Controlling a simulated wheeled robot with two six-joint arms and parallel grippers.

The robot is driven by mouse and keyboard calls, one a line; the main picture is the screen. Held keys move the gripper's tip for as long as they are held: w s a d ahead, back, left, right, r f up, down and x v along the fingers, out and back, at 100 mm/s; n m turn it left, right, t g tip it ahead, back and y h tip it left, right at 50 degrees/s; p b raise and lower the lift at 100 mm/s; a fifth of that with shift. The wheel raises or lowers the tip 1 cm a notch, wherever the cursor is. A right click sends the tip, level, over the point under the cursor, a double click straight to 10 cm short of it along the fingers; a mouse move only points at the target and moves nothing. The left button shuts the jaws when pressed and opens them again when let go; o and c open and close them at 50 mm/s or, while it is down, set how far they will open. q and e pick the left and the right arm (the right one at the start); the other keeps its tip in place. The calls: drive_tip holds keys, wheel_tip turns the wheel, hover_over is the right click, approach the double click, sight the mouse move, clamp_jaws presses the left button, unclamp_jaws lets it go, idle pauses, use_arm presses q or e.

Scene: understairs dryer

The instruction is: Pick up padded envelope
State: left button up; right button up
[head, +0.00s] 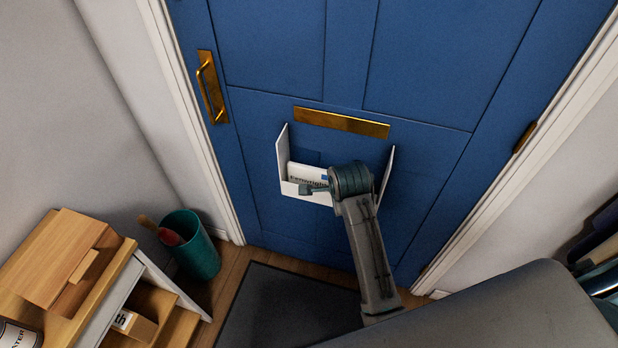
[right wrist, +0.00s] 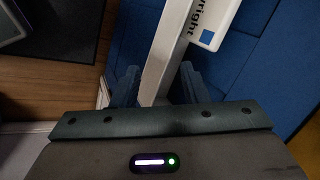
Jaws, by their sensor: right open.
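A white envelope (head: 299,172) with dark print and a blue mark stands in the white letter holder (head: 283,150) on the blue door; I take it for the padded envelope. My right gripper (head: 308,188) is at the holder's front, low beside the envelope. In the right wrist view the right gripper (right wrist: 160,85) is open, with its fingers on either side of the holder's white edge (right wrist: 168,45). The envelope's printed corner (right wrist: 212,22) shows just beyond, to the right of that edge. Contact cannot be made out. My left gripper is not in view.
A brass letter slot (head: 341,121) is above the holder, and a brass handle (head: 211,87) is at the door's left. A teal bin (head: 197,255) and a wooden shelf unit (head: 80,265) stand at lower left. A dark mat (head: 280,305) lies on the floor.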

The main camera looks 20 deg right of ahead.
sight(308, 171)
drive_tip(key=w+a+r+m, duration=0.4)
drive_tip(key=w+m, duration=0.3)
drive_tip(key=w, duration=0.2)
drive_tip(key=x, duration=0.2)
drive_tip(key=p+x, duration=0.1)
drive_tip(key=x, duration=0.2)
drive_tip(key=shift+w+a, duration=0.1)
drive_tip(key=shift+w, duration=0.2)
drive_tip(key=shift+w+f+p, duration=0.2)
drive_tip(key=shift+f+p, duration=0.15)
drive_tip(key=shift+f, duration=0.15)
drive_tip(key=p+x, duration=0.1)
drive_tip(key=x, duration=0.3)
drive_tip(key=shift+f, duration=0.3)
drive_tip(key=shift+c, duration=0.3)
